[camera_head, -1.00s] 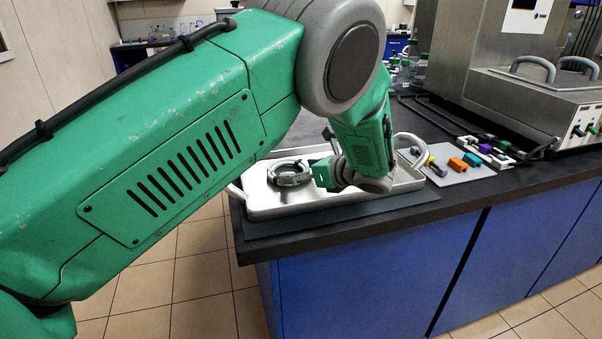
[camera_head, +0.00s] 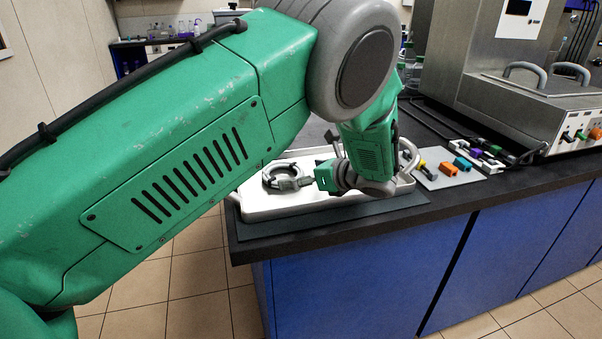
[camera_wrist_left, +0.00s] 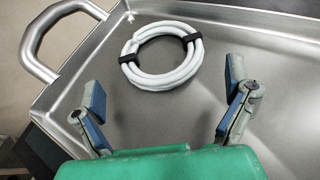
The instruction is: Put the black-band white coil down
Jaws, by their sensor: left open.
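The black-band white coil (camera_wrist_left: 160,82) lies flat on the floor of the metal tray (camera_wrist_left: 285,120) in the left wrist view. It is a white tube ring with two black bands. In the head view the coil (camera_head: 284,188) is near the left end of the tray (camera_head: 262,213). My left gripper (camera_wrist_left: 165,84) is open and empty, its blue-padded fingers spread wide on the near side of the coil and apart from it. In the head view my left gripper (camera_head: 303,182) is just right of the coil, low over the tray.
The tray has raised walls and a bent handle (camera_wrist_left: 48,35) at its end. It stands on a dark mat (camera_head: 330,217) near the bench's front edge. To the right are a plate (camera_head: 437,181) with coloured clips and a steel machine (camera_head: 540,108). Bottles stand behind.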

